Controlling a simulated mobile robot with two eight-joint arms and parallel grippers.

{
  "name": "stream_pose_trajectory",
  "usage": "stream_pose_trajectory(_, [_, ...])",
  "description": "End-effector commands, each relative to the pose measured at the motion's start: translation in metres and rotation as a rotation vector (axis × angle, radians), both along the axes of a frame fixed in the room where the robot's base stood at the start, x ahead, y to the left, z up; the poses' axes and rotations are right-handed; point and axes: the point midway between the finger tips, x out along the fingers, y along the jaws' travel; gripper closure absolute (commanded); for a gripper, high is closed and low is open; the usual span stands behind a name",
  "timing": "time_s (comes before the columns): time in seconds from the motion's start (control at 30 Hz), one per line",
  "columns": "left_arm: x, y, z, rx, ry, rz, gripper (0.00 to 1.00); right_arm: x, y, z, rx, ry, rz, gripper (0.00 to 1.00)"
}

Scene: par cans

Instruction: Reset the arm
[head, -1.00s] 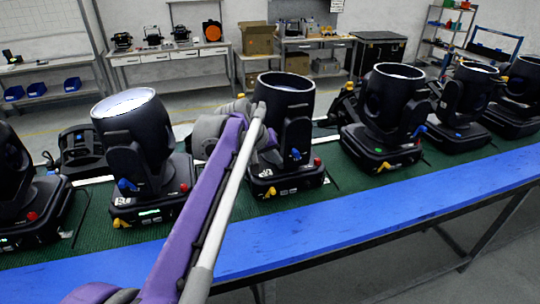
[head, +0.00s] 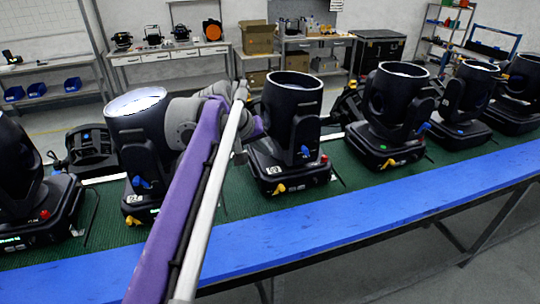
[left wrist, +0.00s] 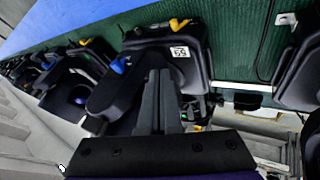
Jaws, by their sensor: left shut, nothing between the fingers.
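My left arm, purple and grey with a pale tube (head: 215,190), rises from the bottom of the head view across the blue table edge. Its grey wrist (head: 190,115) is in front of and beside a black par can (head: 140,125). The left gripper is largely hidden behind the arm there. In the left wrist view the dark fingers of my left gripper (left wrist: 160,78) are together, with nothing between them. They point at a black fixture with a "59" label (left wrist: 180,52), but I cannot tell whether they touch it. My right gripper is out of view.
Several black par cans stand in a row on the green mat (head: 345,172), including one just right of the arm (head: 291,110) and one farther right (head: 393,105). The blue front edge (head: 380,207) is clear. Shelves and benches (head: 175,55) stand behind.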

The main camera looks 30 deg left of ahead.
Motion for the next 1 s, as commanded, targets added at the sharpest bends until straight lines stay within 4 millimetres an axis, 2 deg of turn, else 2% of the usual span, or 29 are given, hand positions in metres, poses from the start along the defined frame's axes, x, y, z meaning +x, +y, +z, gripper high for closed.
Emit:
stream_pose_trajectory(0.1, [-0.012, 0.000, 0.016, 0.000, 0.000, 0.000, 1.00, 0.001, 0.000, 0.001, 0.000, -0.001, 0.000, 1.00])
stream_pose_trajectory(0.3, [-0.020, 0.001, 0.026, -0.001, 0.001, 0.000, 1.00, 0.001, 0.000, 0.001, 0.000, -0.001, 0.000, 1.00])
stream_pose_trajectory(0.47, [-0.021, -0.001, 0.026, 0.000, 0.001, -0.002, 1.00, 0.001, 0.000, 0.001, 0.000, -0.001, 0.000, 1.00])
stream_pose_trajectory(0.57, [-0.027, -0.014, 0.015, 0.019, 0.011, -0.029, 1.00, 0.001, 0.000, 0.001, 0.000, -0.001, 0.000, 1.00])
stream_pose_trajectory(0.67, [-0.046, -0.044, -0.016, 0.065, 0.036, -0.094, 1.00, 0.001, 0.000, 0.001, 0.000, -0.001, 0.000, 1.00])
stream_pose_trajectory(0.73, [-0.067, -0.071, -0.048, 0.116, 0.057, -0.159, 1.00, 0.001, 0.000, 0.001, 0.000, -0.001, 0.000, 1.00])
stream_pose_trajectory(0.8, [-0.095, -0.098, -0.085, 0.175, 0.077, -0.230, 1.00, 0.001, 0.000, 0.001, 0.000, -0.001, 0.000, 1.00])
stream_pose_trajectory(0.9, [-0.136, -0.127, -0.137, 0.258, 0.095, -0.325, 1.00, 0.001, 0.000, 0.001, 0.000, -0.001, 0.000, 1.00])
stream_pose_trajectory(1.0, [-0.173, -0.146, -0.182, 0.332, 0.103, -0.405, 1.00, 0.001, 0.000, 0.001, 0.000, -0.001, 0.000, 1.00])
